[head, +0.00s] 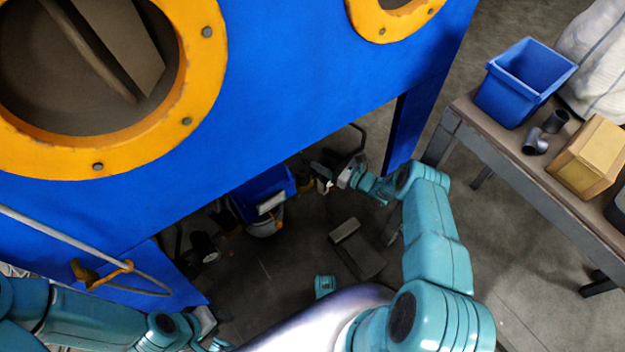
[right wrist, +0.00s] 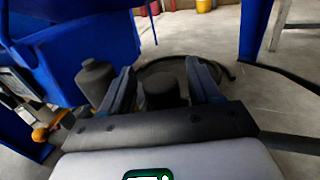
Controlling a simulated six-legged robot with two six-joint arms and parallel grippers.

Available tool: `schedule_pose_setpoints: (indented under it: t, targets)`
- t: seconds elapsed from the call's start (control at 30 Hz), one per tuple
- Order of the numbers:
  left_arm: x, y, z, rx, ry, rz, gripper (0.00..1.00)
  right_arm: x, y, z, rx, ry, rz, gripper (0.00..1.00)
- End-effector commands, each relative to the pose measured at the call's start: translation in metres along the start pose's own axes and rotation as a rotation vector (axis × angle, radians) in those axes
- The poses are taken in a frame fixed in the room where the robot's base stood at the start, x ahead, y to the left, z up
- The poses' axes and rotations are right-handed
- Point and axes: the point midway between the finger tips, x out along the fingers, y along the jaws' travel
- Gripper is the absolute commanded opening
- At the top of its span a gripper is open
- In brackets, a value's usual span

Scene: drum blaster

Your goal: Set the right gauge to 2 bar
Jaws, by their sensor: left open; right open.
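My right gripper (head: 322,180) is under the blue cabinet (head: 290,95) in the head view. In the right wrist view, its two fingers (right wrist: 163,82) are spread apart. A dark round knob-like part (right wrist: 166,90) shows between and beyond them; I cannot tell whether they touch it. A grey cylinder with a narrow neck (right wrist: 95,82) stands just left of the left finger. No gauge dial or reading can be made out in either view. My left gripper (head: 215,342) is at the bottom edge of the head view, open and partly cut off.
A blue container (head: 262,190) is under the cabinet, left of my right gripper. A bent metal bar (head: 90,250) is at the cabinet's lower left. A side table (head: 490,150) at right holds a blue bin (head: 525,80) and a cardboard box (head: 588,158). A dark hose (right wrist: 225,70) lies beyond the fingers.

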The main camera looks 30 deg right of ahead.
Motion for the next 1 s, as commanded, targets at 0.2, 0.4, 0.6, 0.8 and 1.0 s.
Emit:
schedule_pose_setpoints:
  t: [0.2,0.4,0.6,0.8,1.0]
  targets:
    - [-0.039,0.014,0.001,0.000,0.000,0.000,0.43,0.000,0.003,0.010,0.005,0.001,-0.121,0.62]
    - [-0.076,0.028,0.001,0.000,0.001,0.000,0.43,0.001,0.004,0.010,0.005,0.002,-0.321,0.62]
    - [-0.100,0.036,0.002,0.000,0.000,0.000,0.43,0.001,0.004,0.007,0.002,0.001,-0.520,0.62]
    - [-0.110,0.040,0.002,0.000,0.000,0.000,0.43,-0.033,0.019,0.003,0.002,0.004,-0.537,0.62]
    - [-0.121,0.044,0.002,0.000,0.000,0.000,0.43,-0.071,0.040,0.002,0.003,0.004,-0.537,0.62]
